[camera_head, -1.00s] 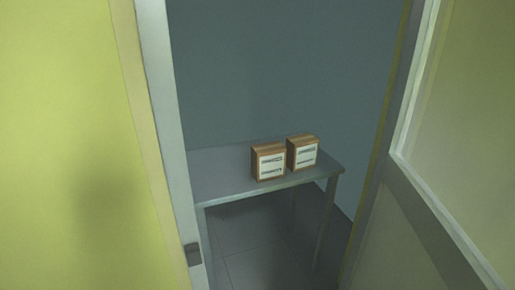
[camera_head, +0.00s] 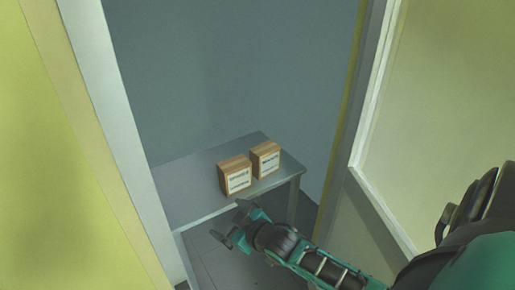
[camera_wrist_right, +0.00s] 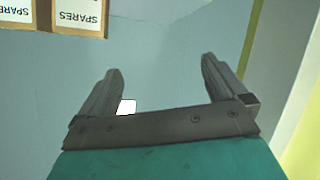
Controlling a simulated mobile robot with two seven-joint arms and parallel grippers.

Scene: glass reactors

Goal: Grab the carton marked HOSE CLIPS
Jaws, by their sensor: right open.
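Two brown cartons with white labels stand side by side on a grey table: a left carton (camera_head: 235,176) near the front edge and a right carton (camera_head: 266,160). In the right wrist view two cartons show upside down at the top, cut off by the frame: one at the corner (camera_wrist_right: 14,14) and one beside it (camera_wrist_right: 80,16). Both read SPARES; the lower lines are out of frame there and too small in the head view, so I cannot tell which is HOSE CLIPS. My right gripper (camera_head: 229,222) is open and empty, in front of the table, apart from the cartons. It also shows in the wrist view (camera_wrist_right: 162,66).
The table (camera_head: 190,182) stands against grey walls beyond a doorway. A pale door frame (camera_head: 125,125) and yellow wall are on the left. A door with a glass pane (camera_head: 425,110) stands on the right. The table's left part is bare.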

